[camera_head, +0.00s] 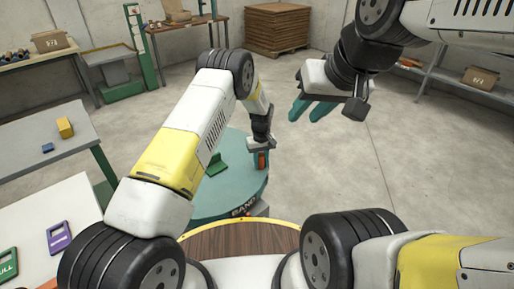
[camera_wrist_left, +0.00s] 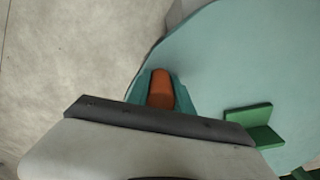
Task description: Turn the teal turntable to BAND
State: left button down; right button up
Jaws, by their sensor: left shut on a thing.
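The teal turntable (camera_head: 232,199) stands in front of me in the head view, round and flat-topped. Its near edge carries the word BAND (camera_head: 244,207). My left gripper (camera_head: 261,152) is shut on an orange handle (camera_head: 262,160) at the turntable's right rim. In the left wrist view the teal fingers sit on both sides of the orange handle (camera_wrist_left: 161,90); the turntable (camera_wrist_left: 235,60) fills the right side. A green bracket (camera_head: 212,164) stands on the turntable; it also shows in the left wrist view (camera_wrist_left: 254,125). My right gripper (camera_head: 309,110) is raised, fingers apart and empty.
A round wooden top (camera_head: 240,240) lies close in front of me. A white table (camera_head: 45,215) with a purple tag (camera_head: 59,236) and a green tag (camera_head: 8,264) is at left. A grey table (camera_head: 40,140) stands behind it. The floor to the right is clear.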

aim_at(261, 154)
pick_arm(q)
jog(key=shift+w+d+r, duration=0.1)
jog(key=shift+w, duration=0.25)
jog(key=c, duration=1.3)
grip_release()
jog(key=shift+o, duration=0.9)
jog(key=shift+s, duration=0.1)
jog(key=shift+r, duration=3.8)
